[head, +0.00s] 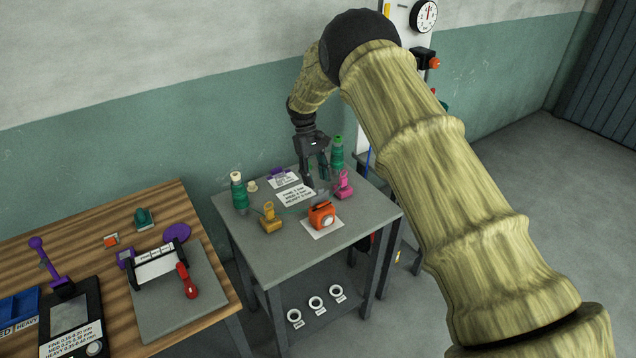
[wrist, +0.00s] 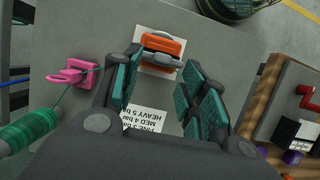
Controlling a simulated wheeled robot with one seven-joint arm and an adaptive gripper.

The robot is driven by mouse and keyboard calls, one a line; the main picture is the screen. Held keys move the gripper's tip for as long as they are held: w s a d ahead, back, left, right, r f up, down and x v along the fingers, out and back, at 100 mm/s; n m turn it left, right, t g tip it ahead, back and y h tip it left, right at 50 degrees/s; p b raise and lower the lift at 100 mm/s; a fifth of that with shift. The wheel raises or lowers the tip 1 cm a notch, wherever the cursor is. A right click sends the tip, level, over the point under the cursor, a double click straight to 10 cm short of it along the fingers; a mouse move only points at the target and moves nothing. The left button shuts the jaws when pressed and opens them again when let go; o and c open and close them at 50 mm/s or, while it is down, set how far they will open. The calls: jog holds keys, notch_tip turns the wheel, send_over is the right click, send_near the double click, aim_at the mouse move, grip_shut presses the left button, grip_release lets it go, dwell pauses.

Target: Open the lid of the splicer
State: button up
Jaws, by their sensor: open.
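A pink clamp (head: 343,184) and a green spool (head: 337,153) stand close to my gripper on the right. A yellow clamp (head: 270,217) and another green spool (head: 239,192) stand left. Printed cards (head: 296,196) lie flat. A wooden bench (head: 80,225) is at left.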

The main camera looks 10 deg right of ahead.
jog(key=v, duration=0.9)
jog(key=shift+r, duration=0.25)
